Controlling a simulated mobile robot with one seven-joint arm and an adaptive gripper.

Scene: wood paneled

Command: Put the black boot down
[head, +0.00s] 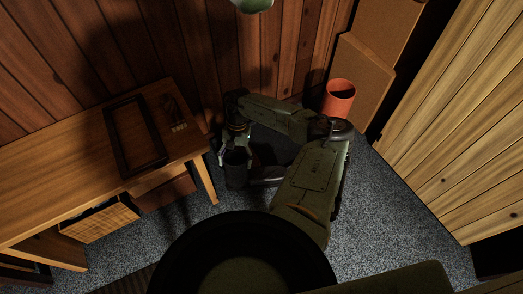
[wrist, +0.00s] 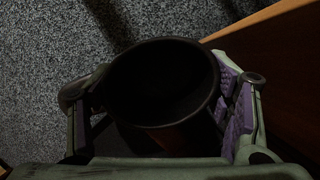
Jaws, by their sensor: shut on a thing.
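My gripper (head: 236,150) hangs low beside the right end of the wooden table. It is shut on the black boot (head: 235,174), whose dark shaft stands roughly upright between the fingers. In the wrist view the boot (wrist: 160,85) shows as a round, dark opening, with one gripper (wrist: 158,108) finger at its left and a purple-padded finger at its right. The boot's lower part is in shadow, and I cannot tell whether it touches the floor.
The wooden table (head: 75,150) carries a dark frame (head: 135,137) and a small dark item (head: 172,108). A table leg (head: 205,182) is close to the boot. An orange pot (head: 339,97) is by the wall. Speckled carpet (head: 385,220) is clear at the right.

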